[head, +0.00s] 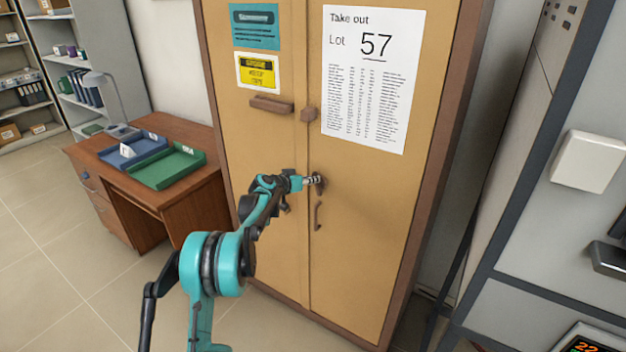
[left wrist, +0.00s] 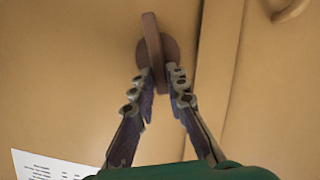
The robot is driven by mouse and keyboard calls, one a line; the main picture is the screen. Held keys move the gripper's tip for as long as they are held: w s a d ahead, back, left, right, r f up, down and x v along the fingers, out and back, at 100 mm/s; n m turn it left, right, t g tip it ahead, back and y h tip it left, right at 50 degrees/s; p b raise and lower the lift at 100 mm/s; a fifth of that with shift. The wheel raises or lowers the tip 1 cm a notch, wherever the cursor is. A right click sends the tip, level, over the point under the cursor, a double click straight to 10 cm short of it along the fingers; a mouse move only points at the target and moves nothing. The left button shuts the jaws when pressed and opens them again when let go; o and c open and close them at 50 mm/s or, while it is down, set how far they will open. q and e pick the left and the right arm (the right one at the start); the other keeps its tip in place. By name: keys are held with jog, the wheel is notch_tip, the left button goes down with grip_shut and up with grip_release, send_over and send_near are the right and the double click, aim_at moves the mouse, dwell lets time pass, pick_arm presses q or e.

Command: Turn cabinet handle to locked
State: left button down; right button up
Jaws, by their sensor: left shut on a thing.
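The tan two-door cabinet (head: 365,240) stands ahead with its doors closed. Its brown turn handle (head: 321,186) sits on the right door near the seam. In the left wrist view the handle (left wrist: 151,32) is a narrow bar on a round base. My left gripper (head: 313,181) reaches the handle from the left. In the left wrist view its two fingers (left wrist: 160,74) close around the near end of the bar. The gripper hides part of the handle in the head view. My right gripper is not in view.
A thin curved pull (head: 318,216) is below the handle. A wooden desk (head: 185,193) with blue and green trays stands left. A grey frame (head: 535,275) stands right. Floor at left is clear.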

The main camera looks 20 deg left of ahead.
pick_arm(q)
jog(key=shift+w+a+f+n+t+h+b, duration=0.1)
jog(key=shift+a+f+n+t+h+b, duration=0.35)
jog(key=shift+n+h, duration=0.95)
jog(key=shift+w+a+f+n+t+h+b, duration=0.1)
jog(key=shift+a+f+n+t+h+b, duration=0.35)
jog(key=shift+n, duration=1.9)
jog(key=shift+w+a+f+n+t+h+b, duration=0.2)
jog(key=shift+f+n+h+b, duration=0.5)
jog(key=shift+n, duration=1.15)
jog(key=shift+s+h, duration=0.15)
jog(key=shift+h, duration=0.2)
jog(key=c, duration=1.5)
grip_release()
jog(key=shift+f, duration=0.1)
jog(key=shift+c, duration=0.2)
